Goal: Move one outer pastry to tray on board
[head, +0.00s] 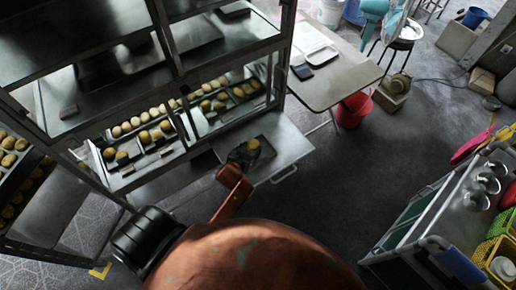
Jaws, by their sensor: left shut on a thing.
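My left gripper (246,152) is small and dark in the head view, over the dark tray (268,151) on the pale pulled-out board (290,146). It is shut on a golden round pastry (254,144). I cannot tell whether this pastry touches the tray. More pastries stand in rows inside the glass-fronted cabinet; outer ones (109,154) lie near its front edge at the left, and others (205,105) sit further right. My right gripper is not in view.
The cabinet frame (165,45) rises close to the left of the board. A table (335,78) and red bucket (353,109) stand beyond it. A cart (420,215) with baskets stands at the right. The floor between is open.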

